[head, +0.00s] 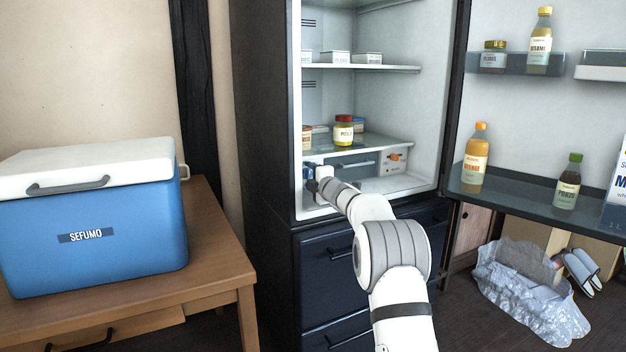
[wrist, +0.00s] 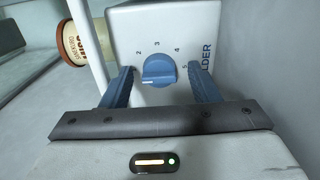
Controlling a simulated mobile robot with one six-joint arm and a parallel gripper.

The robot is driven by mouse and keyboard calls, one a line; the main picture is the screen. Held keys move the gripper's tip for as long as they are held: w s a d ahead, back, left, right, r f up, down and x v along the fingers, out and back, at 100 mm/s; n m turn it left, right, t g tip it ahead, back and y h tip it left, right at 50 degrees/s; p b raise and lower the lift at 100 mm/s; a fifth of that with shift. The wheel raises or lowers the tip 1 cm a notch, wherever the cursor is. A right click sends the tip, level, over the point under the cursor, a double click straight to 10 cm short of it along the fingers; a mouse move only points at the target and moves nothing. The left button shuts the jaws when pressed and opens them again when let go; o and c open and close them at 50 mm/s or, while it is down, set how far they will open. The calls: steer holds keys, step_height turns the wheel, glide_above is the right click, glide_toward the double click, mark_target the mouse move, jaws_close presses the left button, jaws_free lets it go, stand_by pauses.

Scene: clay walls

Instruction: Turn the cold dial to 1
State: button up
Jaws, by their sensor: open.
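A blue dial (wrist: 158,71) sits on a white control box (wrist: 122,25) in the wrist view. The numbers 2, 3, 4 and 5 arc over it, with part of a word ending "OLDER" at the right. No 1 shows; the left finger covers that side. My gripper (wrist: 160,68) is open, its blue fingers left and right of the dial, apart from it. In the head view my gripper (head: 312,174) is inside the fridge at the lower left and hides the dial.
An orange knob (head: 395,157) is on a panel to the right inside the fridge. A yellow jar (head: 343,135) stands on the shelf above my gripper. The fridge door (head: 545,105) is open with bottles on it. A blue cooler (head: 95,245) stands on a table at left.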

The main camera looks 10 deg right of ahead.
steer(key=shift+v, duration=3.85)
